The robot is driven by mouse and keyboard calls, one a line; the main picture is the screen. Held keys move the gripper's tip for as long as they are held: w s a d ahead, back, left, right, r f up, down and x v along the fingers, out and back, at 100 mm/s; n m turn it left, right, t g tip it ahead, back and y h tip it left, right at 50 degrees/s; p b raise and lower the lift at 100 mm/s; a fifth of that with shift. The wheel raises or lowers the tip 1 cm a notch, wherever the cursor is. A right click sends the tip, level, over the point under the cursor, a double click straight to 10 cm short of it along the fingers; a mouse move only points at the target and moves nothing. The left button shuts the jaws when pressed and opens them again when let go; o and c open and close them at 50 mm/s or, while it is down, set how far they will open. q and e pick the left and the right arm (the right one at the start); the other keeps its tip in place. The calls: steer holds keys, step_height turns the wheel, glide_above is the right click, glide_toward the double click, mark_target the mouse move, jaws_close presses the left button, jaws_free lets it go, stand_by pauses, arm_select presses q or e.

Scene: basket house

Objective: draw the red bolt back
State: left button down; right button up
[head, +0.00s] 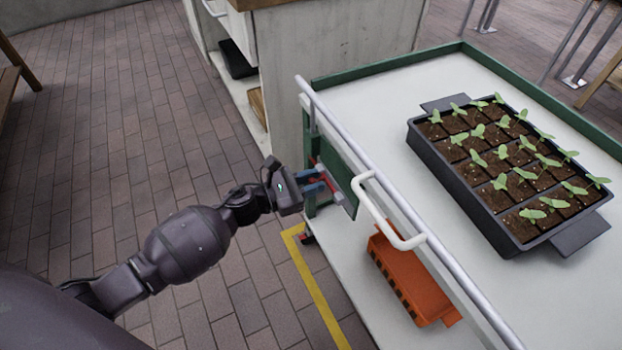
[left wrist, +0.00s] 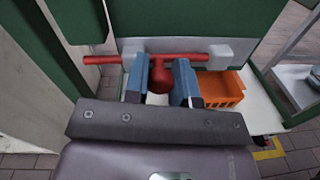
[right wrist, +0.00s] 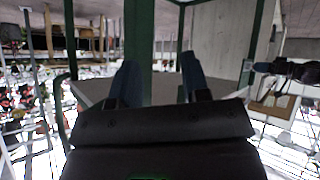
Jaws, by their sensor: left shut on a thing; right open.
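The red bolt (left wrist: 110,59) is a red rod lying across a pale plate on the cart's side, running through grey blocks, with a round red knob (left wrist: 159,80) in its middle. In the head view only a bit of the bolt (head: 314,162) shows beside my gripper. My left gripper (head: 326,181) is at the cart's green end panel. In the left wrist view its blue fingers (left wrist: 172,82) stand on both sides of the knob, shut on it. My right gripper (right wrist: 160,84) shows in its own wrist view, fingers apart and nothing between them.
The cart has a white top (head: 360,92) with a green rim and a pale rail (head: 395,205). A black tray of seedlings (head: 463,181) stands on top. An orange crate (head: 408,280) sits on the lower shelf. A concrete-sided counter (head: 330,35) stands close behind. Paved floor (head: 110,110) is open at left.

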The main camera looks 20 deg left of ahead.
arm_select(q)
steer(key=shift+s+d, duration=0.9)
steer(key=shift+d, duration=0.2)
steer(key=shift+s+d+f, duration=0.1)
steer(key=shift+s+d, duration=0.05)
steer(key=shift+d, duration=0.1)
steer(key=c, duration=0.9)
jaws_free()
arm_select(e)
steer(key=shift+s, duration=0.1)
arm_select(q)
steer(key=shift+p+v, duration=0.45)
steer(key=shift+v, duration=5)
arm_select(e)
steer(key=shift+d+m, duration=0.1)
steer(key=shift+m, duration=0.2)
steer(key=shift+s, duration=0.1)
